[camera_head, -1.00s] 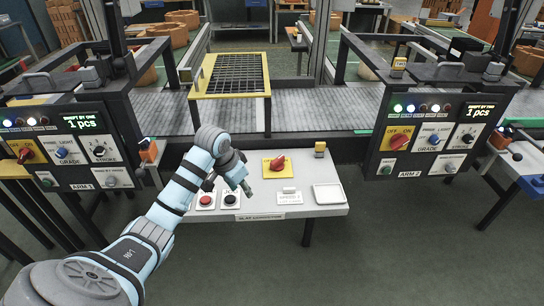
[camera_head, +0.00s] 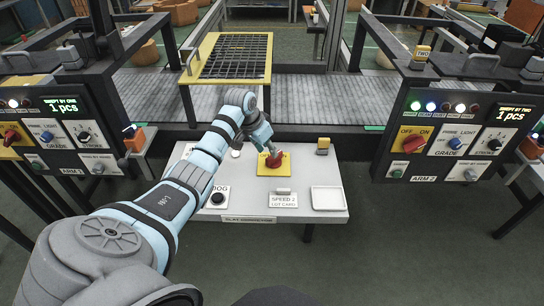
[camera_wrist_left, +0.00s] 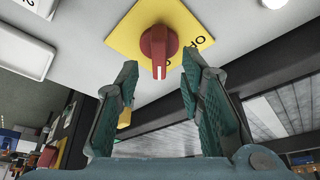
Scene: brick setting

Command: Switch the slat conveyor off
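The slat conveyor (camera_head: 325,103) runs across behind a grey control desk (camera_head: 310,222) labelled for it. On the desk a red rotary knob (camera_head: 274,160) sits on a yellow plate (camera_head: 263,170); the knob (camera_wrist_left: 158,48) and plate (camera_wrist_left: 128,28) also show in the left wrist view. Part of the plate's lettering reads "OFF" there. My left gripper (camera_head: 267,147) is over the knob's far side. In the left wrist view it (camera_wrist_left: 158,78) is open, its green-padded fingers apart on either side of the knob, not closed on it. My right gripper is not in view.
The desk also holds a black jog button (camera_head: 217,197), a speed switch (camera_head: 284,198), a white tray (camera_head: 328,198) and a small yellow-topped block (camera_head: 322,146). My arm covers the desk's left part. Arm panels (camera_head: 60,135) and (camera_head: 448,138) flank it.

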